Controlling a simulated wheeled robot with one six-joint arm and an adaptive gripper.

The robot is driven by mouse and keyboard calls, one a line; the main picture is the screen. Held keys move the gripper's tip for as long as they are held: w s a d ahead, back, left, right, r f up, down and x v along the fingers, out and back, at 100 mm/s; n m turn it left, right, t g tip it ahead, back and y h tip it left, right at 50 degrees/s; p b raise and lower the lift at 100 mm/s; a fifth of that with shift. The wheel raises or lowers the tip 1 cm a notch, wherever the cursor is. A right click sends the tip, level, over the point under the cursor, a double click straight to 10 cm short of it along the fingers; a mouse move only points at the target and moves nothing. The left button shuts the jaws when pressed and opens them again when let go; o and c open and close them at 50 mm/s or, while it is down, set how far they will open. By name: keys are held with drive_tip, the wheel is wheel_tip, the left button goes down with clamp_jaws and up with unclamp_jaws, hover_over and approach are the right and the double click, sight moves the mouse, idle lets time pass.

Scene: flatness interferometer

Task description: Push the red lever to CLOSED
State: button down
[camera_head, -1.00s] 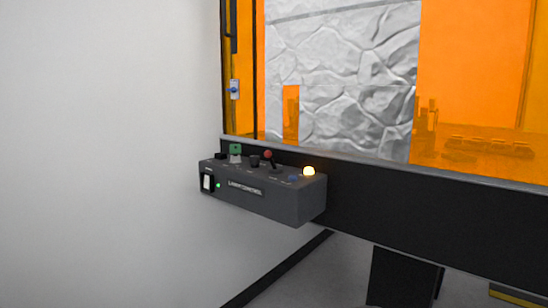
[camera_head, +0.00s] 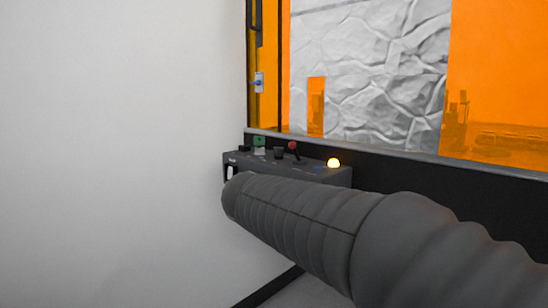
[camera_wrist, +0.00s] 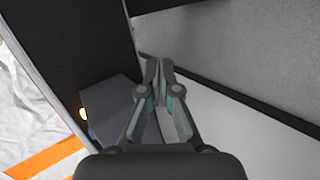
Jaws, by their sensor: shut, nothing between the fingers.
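The red lever (camera_head: 292,146) stands on top of the dark control box (camera_head: 343,176), which is mounted on the black frame. It has a red ball on a short dark stem. My arm crosses in front of the box and hides most of its front face. My gripper (camera_wrist: 157,66) shows in the wrist view, shut and empty. There the end of the control box (camera_wrist: 112,104) lies to the left of the fingers. The lever cannot be made out in the wrist view, and the fingertips do not show in the head view.
A lit yellow lamp (camera_head: 333,163) sits at the box's right end. A green part (camera_head: 259,141) and dark knobs (camera_head: 279,153) stand left of the lever. An orange panel (camera_head: 495,80) rises behind. A white wall (camera_head: 110,150) fills the left.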

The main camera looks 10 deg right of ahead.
sight(290, 146)
drive_tip(key=w+a+r+t+h+b, duration=0.1)
drive_tip(key=w+a+r+t+h, duration=0.1)
drive_tip(key=w+a+r+h, duration=0.2)
drive_tip(key=w+a+r+t+h+b, duration=0.1)
drive_tip(key=w+a+r+h, duration=0.3)
drive_tip(key=w+a, duration=0.7)
wheel_tip(290, 146, up, 2)
drive_tip(key=shift+a+r+t+h, duration=0.25)
drive_tip(key=shift+a+t+h, duration=0.15)
drive_tip(key=shift+a+t, duration=0.6)
drive_tip(key=shift+a, duration=0.15)
drive_tip(key=x, duration=1.4)
drive_tip(key=shift+f, duration=0.25)
